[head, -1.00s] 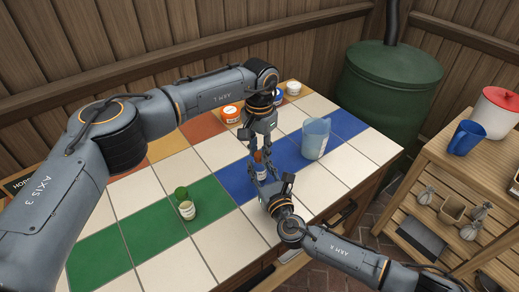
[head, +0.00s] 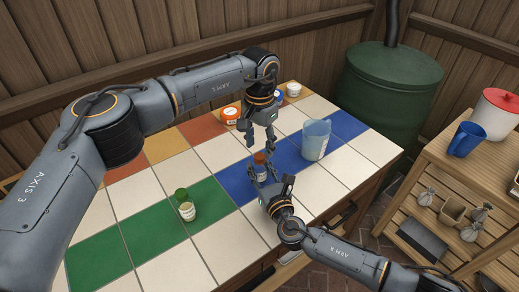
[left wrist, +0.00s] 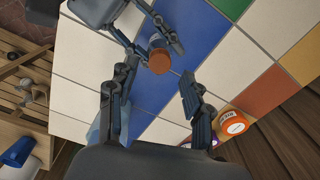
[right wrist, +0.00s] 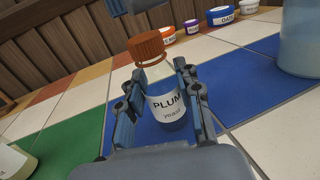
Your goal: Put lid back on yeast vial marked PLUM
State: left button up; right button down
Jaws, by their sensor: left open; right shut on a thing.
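The PLUM yeast vial (right wrist: 168,103) stands upright between the fingers of my right gripper (right wrist: 159,70), which is shut on it over the blue tiles. An orange-brown ribbed lid (right wrist: 147,46) sits on top of the vial's neck; I cannot tell whether it is fully seated. The lid also shows in the left wrist view (left wrist: 159,61) and in the head view (head: 260,158). My left gripper (head: 261,143) is open and empty, just above the lid, its fingers apart from it. The right gripper (head: 263,181) holds the vial low at the table.
A translucent blue jug (head: 316,139) stands right of the vial. Several labelled tubs, including an orange-lidded one (head: 230,115), line the back. A wooden shelf (head: 440,171) stands at right.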

pick_arm(q)
jog(key=shift+r, duration=0.8)
jog(key=shift+c, duration=0.4)
